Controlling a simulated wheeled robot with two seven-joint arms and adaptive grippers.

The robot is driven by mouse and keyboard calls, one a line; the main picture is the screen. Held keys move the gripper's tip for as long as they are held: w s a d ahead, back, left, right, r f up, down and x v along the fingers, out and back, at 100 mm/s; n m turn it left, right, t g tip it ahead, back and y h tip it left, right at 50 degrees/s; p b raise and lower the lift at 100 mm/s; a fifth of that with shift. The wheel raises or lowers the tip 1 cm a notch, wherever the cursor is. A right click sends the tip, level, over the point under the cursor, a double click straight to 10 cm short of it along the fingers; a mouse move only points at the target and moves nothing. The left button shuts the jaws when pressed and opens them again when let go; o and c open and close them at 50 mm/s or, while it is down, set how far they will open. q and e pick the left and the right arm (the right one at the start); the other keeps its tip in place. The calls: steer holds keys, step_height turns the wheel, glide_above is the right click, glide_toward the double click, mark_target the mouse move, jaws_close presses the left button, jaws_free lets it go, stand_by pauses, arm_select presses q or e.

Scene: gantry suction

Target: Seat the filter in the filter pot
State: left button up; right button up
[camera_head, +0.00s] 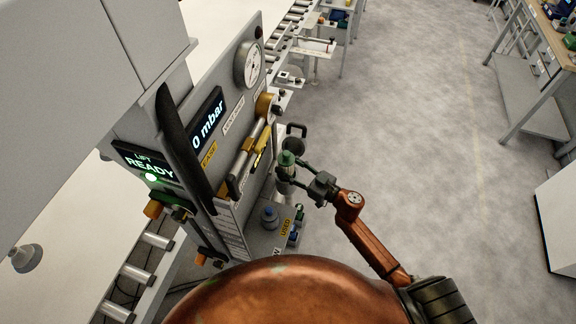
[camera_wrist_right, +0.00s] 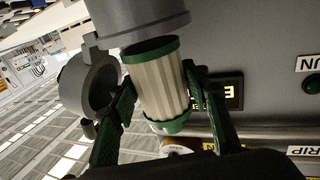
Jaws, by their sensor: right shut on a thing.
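The filter is a white pleated cartridge with green end caps, close up in the right wrist view (camera_wrist_right: 160,85). My right gripper (camera_wrist_right: 165,95) is shut on it, with one green finger on each side. In the head view the filter (camera_head: 287,159) is small, in the right gripper (camera_head: 289,172) beside the machine panel. A grey flanged cylinder, apparently the filter pot (camera_wrist_right: 140,22), is at the top of the wrist view. The filter's end cap is close to its rim; I cannot tell whether they touch. My left gripper is not in view.
A grey ring (camera_wrist_right: 88,84) sits beside the pot. The machine panel (camera_head: 232,130) carries a gauge (camera_head: 248,64) and a READY display (camera_head: 146,163). Open floor (camera_head: 430,150) lies to the right.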

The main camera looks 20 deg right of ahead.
steer(key=shift+r+p, duration=0.1)
steer(key=shift+p, duration=0.25)
steer(key=shift+f+b, duration=1.5)
steer(key=shift+f, duration=0.9)
steer(key=o, duration=1.5)
steer(key=shift+f, duration=0.1)
steer(key=shift+s+d, duration=0.1)
steer(key=shift+s+d+f, duration=0.1)
steer(key=shift+s+d, duration=0.15)
steer(key=v, duration=1.1)
steer(key=shift+r, duration=0.35)
